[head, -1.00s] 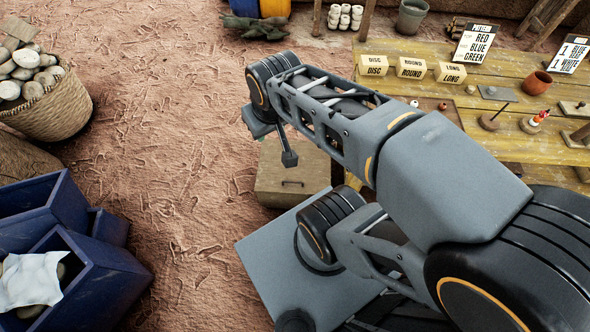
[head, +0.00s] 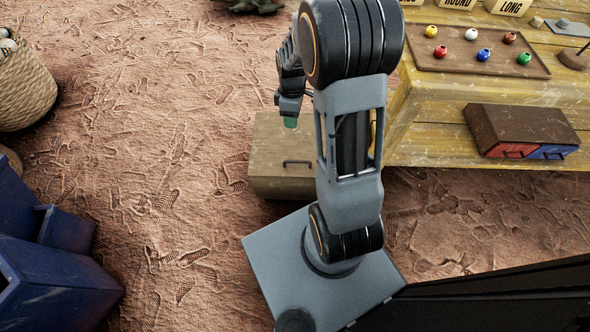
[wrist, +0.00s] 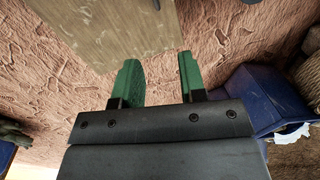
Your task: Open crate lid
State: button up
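A wooden crate (head: 262,158) stands on the ground left of the table. My arm hides the crate's right part. My gripper (head: 290,122) is by the crate's top in the head view; the gap between them cannot be judged there. In the wrist view, the green fingers of my gripper (wrist: 159,62) are apart with nothing between them. The wooden face of the crate (wrist: 110,35) lies beyond the fingertips at the top of the picture.
A yellow wooden table (head: 440,110) on the right bears a tray (head: 440,62) of coloured balls and a brown box (head: 510,125) with red and blue fronts. Blue bins (head: 60,285) stand at lower left, a wicker basket (head: 25,90) above. Bare ground lies between.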

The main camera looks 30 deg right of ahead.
jog(key=n+b, duration=0.2)
jog(key=b, duration=0.1)
send_over(295, 158)
jog(key=s, duration=0.1)
notch_tip(295, 158, down, 9)
jog(key=shift+g, duration=0.4)
jog(key=f+b, duration=0.2)
jog(key=f, duration=0.2)
jog(key=s+a+f+b, duration=0.1)
jog(key=f+b, duration=0.1)
jog(key=f, duration=0.2)
jog(key=s+f+b, duration=0.1)
jog(key=f+b, duration=0.1)
jog(key=f, duration=0.2)
jog(key=shift+s+a+f, duration=0.1)
jog(key=shift+a+f, duration=0.2)
jog(key=shift+f, duration=0.1)
jog(key=shift+c, duration=0.2)
grip_shut()
